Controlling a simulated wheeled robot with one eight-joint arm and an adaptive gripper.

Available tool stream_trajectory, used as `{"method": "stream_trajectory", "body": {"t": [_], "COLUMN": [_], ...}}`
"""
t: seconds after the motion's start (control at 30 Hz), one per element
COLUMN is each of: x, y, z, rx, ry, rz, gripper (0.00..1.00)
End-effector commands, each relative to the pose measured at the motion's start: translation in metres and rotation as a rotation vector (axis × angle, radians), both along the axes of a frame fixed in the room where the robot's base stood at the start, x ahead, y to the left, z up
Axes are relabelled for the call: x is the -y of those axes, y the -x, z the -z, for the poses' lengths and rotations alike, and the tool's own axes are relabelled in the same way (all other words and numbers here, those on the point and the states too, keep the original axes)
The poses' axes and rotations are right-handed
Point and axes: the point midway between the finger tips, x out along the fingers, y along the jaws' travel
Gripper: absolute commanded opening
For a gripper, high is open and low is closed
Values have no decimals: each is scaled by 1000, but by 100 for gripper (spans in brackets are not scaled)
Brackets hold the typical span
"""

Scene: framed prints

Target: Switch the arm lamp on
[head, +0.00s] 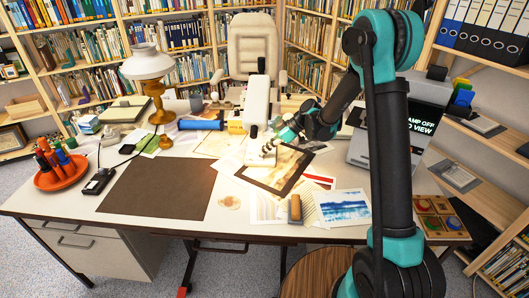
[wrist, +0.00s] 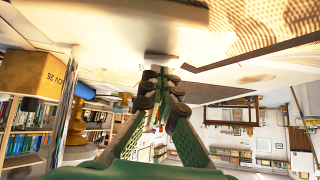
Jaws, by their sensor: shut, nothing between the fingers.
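A white arm lamp (head: 257,100) stands at the middle of the desk, with a tall flat white upper part and a lower part close to the papers. My gripper (head: 270,147) is shut and empty, reaching in from the right, with its fingertips close to the lamp's lower part. In the wrist view my shut fingertips (wrist: 160,76) point at a small pale block (wrist: 160,60). I cannot tell whether they touch it. No switch can be made out clearly. A dark-framed print (head: 297,168) lies below the gripper, with bright light on it.
A brass lamp with a white shade (head: 147,65) stands at the back left. A grey device (head: 366,148) with lettering partly hidden by my arm stands at the right. A blue roll (head: 200,125) and loose papers lie nearby. The brown desk mat (head: 155,190) is clear.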

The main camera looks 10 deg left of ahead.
Motion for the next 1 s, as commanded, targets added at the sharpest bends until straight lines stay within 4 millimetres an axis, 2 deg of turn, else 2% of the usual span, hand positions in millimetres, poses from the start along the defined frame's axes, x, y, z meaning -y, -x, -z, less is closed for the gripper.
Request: {"method": "stream_trajectory", "body": {"t": [0.37,0.8,1.0], "x": [6,64,79], "y": [-1,-14,-17], "z": [-7,-64,-81], "rx": [0,0,-1], "ry": [0,0,0], "rz": [1,1,1], "gripper": [0,0,0]}}
